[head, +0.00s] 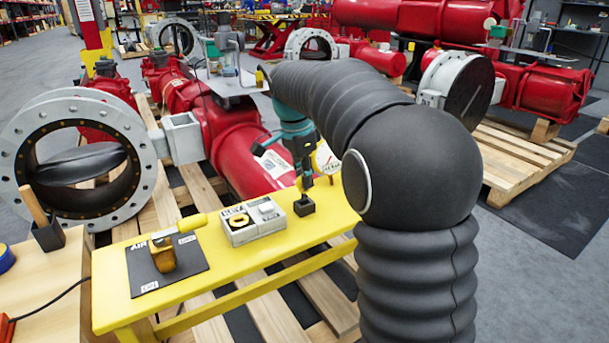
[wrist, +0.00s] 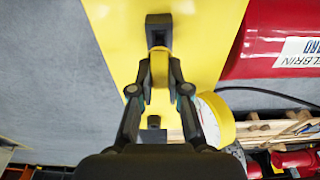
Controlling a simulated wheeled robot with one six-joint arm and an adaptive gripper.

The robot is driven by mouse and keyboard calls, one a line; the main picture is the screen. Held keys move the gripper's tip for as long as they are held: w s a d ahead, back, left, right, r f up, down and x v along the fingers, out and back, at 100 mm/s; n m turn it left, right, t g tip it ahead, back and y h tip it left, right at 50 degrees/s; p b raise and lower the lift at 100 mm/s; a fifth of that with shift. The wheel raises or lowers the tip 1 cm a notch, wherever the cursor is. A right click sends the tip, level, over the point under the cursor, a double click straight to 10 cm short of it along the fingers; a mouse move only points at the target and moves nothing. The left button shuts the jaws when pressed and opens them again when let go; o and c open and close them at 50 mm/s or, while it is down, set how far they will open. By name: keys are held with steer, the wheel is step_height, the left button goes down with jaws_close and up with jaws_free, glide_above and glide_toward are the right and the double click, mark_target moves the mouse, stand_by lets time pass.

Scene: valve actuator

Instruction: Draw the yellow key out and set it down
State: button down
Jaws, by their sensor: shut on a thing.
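My gripper (wrist: 159,84) is shut on the yellow key (wrist: 159,66), which shows as a yellow piece between the two fingertips in the wrist view. A small black block (wrist: 158,22) with a dark recess lies right against the key's far end. In the head view the block (head: 304,207) stands on the yellow table (head: 262,262), with my gripper (head: 306,182) pointing down just above it. My fingers hide the key there. I cannot tell how deep the key sits in the block.
A yellow-rimmed gauge (head: 327,160) is close beside my gripper. Red pipework (head: 235,150) stands behind. The table's front strip is bare.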

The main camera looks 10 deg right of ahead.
mark_target(297, 182)
steer(key=shift+f+b, duration=0.95)
steer(key=shift+f, duration=0.7)
steer(key=c, duration=1.1)
jaws_free()
steer(key=shift+o, duration=0.2)
steer(key=shift+r, duration=0.1)
steer(key=r, duration=0.4)
steer(key=a+r, duration=0.1)
steer(key=r, duration=0.6)
steer(key=shift+s+a+r, duration=0.25)
steer(key=shift+a+r, duration=0.1)
